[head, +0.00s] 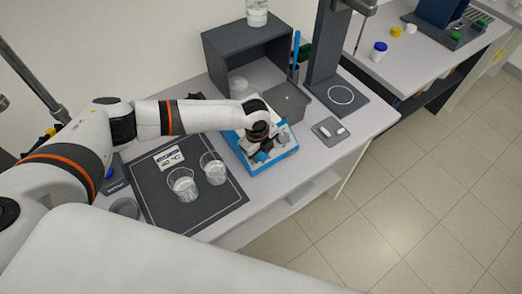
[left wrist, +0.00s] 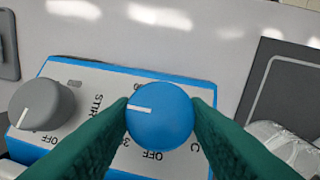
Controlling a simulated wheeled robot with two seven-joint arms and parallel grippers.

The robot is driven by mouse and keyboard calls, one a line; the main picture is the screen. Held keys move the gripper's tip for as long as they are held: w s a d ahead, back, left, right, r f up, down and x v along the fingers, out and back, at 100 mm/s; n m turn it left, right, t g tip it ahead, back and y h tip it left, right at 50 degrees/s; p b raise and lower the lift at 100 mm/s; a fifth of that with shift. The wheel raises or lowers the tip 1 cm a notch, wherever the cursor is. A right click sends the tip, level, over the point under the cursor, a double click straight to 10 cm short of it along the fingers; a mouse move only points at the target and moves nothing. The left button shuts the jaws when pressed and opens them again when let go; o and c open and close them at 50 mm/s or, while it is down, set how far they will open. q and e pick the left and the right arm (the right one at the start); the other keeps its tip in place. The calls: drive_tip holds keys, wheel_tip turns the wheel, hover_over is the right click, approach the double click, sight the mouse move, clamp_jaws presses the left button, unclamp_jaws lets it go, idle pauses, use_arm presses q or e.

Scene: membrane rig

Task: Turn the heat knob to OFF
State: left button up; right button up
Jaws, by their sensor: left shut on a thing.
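The heat knob is a round blue knob (left wrist: 160,118) on the white front panel of the blue-edged stirrer hotplate (left wrist: 75,72). Its white pointer line points left in the left wrist view. An upside-down OFF label (left wrist: 152,155) is printed just below the knob, so the pointer is not at that label. My left gripper (left wrist: 160,112) is shut on the knob, one green finger on each side. In the head view, my left gripper (head: 262,142) is over the hotplate (head: 284,155) and hides the knob. My right gripper is not in view.
A grey knob (left wrist: 42,104) sits beside the blue one, near the STIR label. Two glass beakers (head: 184,186) (head: 214,172) stand on a dark mat (head: 225,201) left of the hotplate. A grey tray (head: 325,133) with white pieces lies to the right. A dark open box (head: 222,42) stands behind.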

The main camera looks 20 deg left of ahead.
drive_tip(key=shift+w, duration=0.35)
use_arm(q)
drive_tip(key=shift+n, duration=0.4)
drive_tip(key=shift+s+n+t+h, duration=0.2)
drive_tip(key=shift+n+t+h, duration=0.2)
drive_tip(key=shift+n+t, duration=0.65)
drive_tip(key=n+t, duration=0.2)
drive_tip(key=n, duration=0.1)
drive_tip(key=shift+s, duration=0.15)
drive_tip(key=n+t, duration=0.1)
drive_tip(key=n, duration=0.2)
drive_tip(key=shift+s+f+n+t, duration=0.1)
drive_tip(key=shift+f+n+t, duration=0.05)
drive_tip(key=shift+n+t, duration=0.15)
drive_tip(key=n+t+y+b, duration=0.1)
drive_tip(key=n+t, duration=0.1)
drive_tip(key=n, duration=0.1)
drive_tip(key=shift+s+d+f, duration=0.1)
drive_tip(key=shift+f, duration=0.05)
drive_tip(key=n+t+y+b, duration=0.1)
drive_tip(key=n, duration=0.2)
drive_tip(key=shift+b, duration=0.3)
drive_tip(key=shift+n+t+y, duration=0.25)
drive_tip(key=shift+y, duration=0.05)
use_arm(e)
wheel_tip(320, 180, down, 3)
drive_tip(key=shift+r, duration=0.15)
use_arm(q)
drive_tip(key=shift+n, duration=0.3)
